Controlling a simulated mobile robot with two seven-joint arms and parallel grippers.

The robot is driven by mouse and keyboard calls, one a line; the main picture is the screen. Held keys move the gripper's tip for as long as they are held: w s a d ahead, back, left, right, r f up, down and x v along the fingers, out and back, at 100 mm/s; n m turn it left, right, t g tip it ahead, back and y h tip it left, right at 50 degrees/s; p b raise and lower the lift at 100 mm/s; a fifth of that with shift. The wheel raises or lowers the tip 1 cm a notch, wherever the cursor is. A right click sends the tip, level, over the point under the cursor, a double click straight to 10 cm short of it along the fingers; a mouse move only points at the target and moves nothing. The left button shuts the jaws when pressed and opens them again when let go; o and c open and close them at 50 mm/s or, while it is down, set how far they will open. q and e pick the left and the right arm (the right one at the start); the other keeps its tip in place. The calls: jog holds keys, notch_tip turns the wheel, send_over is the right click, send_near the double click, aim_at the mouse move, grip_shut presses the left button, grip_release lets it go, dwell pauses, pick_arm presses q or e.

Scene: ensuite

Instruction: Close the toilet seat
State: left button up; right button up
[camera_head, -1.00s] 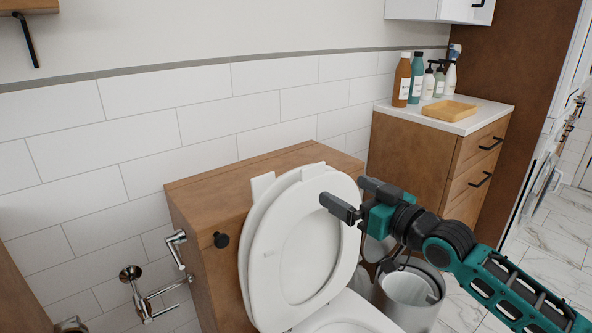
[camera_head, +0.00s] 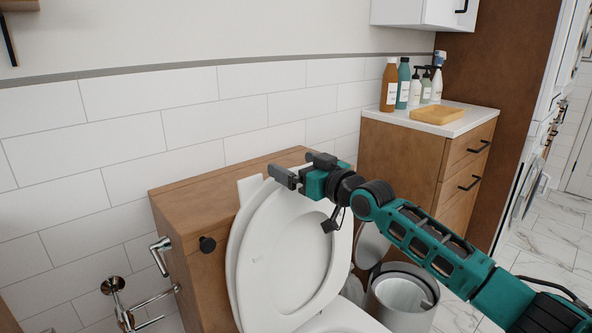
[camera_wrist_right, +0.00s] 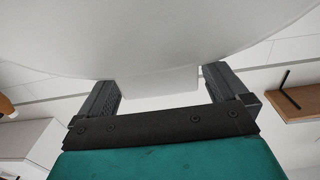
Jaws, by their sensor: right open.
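The white toilet seat (camera_head: 258,285) stands raised, tilted back with the lid (camera_head: 232,262) behind it, against a wooden cistern box. The white bowl (camera_head: 345,318) is partly visible below. My right gripper (camera_head: 298,168) is open at the upper edge of the raised seat, its fingers pointing left; I cannot tell whether they touch it. In the right wrist view, a broad white surface (camera_wrist_right: 160,35) fills the top, and my open right gripper (camera_wrist_right: 161,88) has its fingers apart near its edge, with a white tab between them. My left gripper is not in view.
A bin (camera_head: 402,295) stands right of the toilet, under my right arm. A wooden cabinet (camera_head: 400,160) with bottles and a yellow tray (camera_head: 437,116) is at the right.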

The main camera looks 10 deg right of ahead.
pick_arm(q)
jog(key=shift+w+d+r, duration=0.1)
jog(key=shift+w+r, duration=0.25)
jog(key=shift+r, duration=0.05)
pick_arm(e)
jog(key=shift+w+a, duration=0.15)
jog(key=shift+w, duration=0.1)
jog(key=shift+c, duration=0.2)
